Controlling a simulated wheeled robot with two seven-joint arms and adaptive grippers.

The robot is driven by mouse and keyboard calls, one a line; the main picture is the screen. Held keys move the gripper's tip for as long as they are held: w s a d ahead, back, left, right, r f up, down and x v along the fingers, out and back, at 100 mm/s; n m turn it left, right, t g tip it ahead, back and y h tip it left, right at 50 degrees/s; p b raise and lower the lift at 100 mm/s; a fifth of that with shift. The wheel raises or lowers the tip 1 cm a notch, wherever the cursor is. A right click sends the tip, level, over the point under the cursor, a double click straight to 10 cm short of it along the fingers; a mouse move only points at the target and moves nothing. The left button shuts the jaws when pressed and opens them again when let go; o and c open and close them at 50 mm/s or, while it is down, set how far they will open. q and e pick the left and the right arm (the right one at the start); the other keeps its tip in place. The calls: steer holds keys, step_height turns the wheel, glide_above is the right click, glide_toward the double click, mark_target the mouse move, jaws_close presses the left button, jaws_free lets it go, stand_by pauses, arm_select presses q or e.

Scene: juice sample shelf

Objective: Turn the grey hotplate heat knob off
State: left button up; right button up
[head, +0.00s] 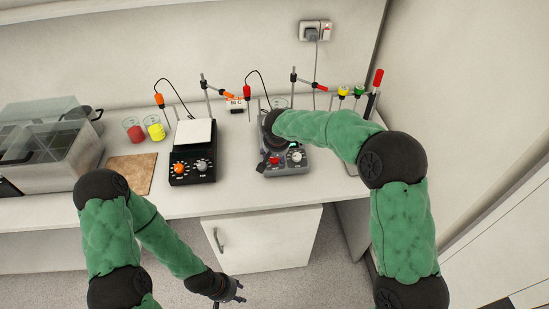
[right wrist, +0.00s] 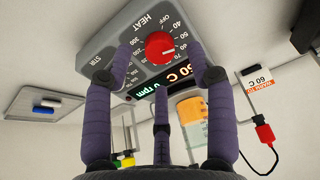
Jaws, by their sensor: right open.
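The grey hotplate (head: 285,166) stands on the bench right of centre, under my right arm in the head view. In the right wrist view its panel carries a red heat knob (right wrist: 160,46) with a dial marked OFF, 40, 60 and up. The knob's white mark points away from OFF, and the display reads 60 C and 0 rpm. My right gripper (right wrist: 160,62) is open, its fingertips on either side of the red knob; I cannot tell whether they touch it. My left gripper (head: 234,290) hangs low in front of the bench, empty, its fingers apart.
Clamp stands and cables rise behind.

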mark_target(275, 159)
steer(key=shift+x, duration=1.65)
steer(key=c, duration=1.1)
